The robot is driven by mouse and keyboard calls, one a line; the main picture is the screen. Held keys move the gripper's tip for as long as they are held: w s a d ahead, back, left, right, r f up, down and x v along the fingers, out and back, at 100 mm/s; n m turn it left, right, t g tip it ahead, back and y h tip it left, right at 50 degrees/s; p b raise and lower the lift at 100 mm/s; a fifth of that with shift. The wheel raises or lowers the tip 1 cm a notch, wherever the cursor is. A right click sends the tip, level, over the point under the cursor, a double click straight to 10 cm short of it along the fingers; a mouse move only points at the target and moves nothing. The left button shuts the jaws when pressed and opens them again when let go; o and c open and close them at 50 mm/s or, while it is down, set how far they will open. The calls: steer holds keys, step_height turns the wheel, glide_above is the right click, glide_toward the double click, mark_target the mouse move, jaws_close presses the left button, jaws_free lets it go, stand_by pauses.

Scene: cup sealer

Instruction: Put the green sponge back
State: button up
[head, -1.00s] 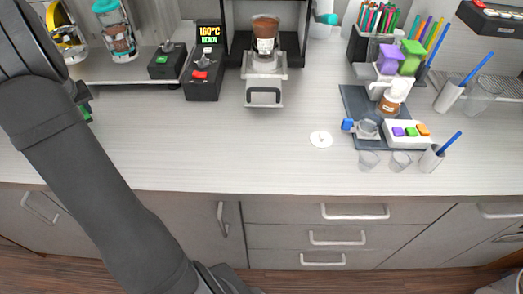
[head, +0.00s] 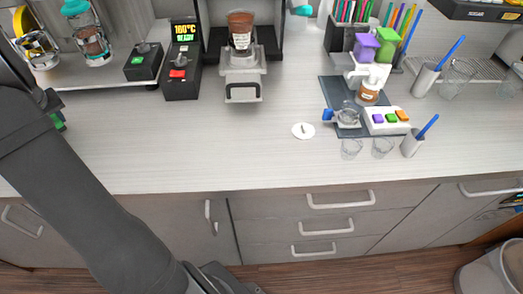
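A green piece (head: 58,121) shows at the left, mostly hidden behind my arm; I cannot tell whether it is the green sponge. A dark part, perhaps of my gripper (head: 50,102), shows just above it. My arm hides the fingertips, so their opening and any hold on the green piece cannot be seen. A green block (head: 388,44) sits beside a purple block (head: 365,47) on a white stand (head: 373,73) at the back right of the counter.
A cup sealer (head: 242,75) holding a brown cup stands at the back centre. Control boxes and jars stand left. A white disc (head: 303,130) lies mid-counter. The front counter is clear.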

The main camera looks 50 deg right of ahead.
steer(key=s+d+r, duration=0.1)
steer(key=d, duration=0.2)
steer(key=s+d+r+m, duration=0.1)
steer(key=d, duration=0.3)
steer(key=s+d+m, duration=0.1)
steer(key=s+d, duration=0.1)
steer(key=d, duration=0.2)
steer(key=shift+d+r+h, duration=0.1)
steer(key=shift+r+h, duration=0.3)
steer(key=s+d+r+m+g+h, duration=0.1)
steer(key=s+d+r+m, duration=0.3)
steer(key=s+d, duration=1.15)
steer(key=s+d+r+m+g+h, duration=0.1)
steer(key=s+d+r+m+h, duration=0.2)
steer(key=s+d, duration=1.3)
steer(key=s+a+m+g, duration=0.1)
steer(key=s+a+m, duration=0.15)
steer(key=s, duration=0.95)
steer(key=s+a+m+g, duration=0.1)
steer(key=s+a+m, duration=0.15)
steer(key=s, duration=0.95)
steer(key=s+a+m+g, duration=0.1)
steer(key=s+m, duration=0.3)
steer(key=s, duration=0.8)
glide_above(307, 157)
steer(key=a, duration=0.1)
steer(key=f, duration=0.7)
steer(key=shift+a+f, duration=0.1)
steer(key=shift+a, duration=0.1)
steer(key=shift+f, duration=2.05)
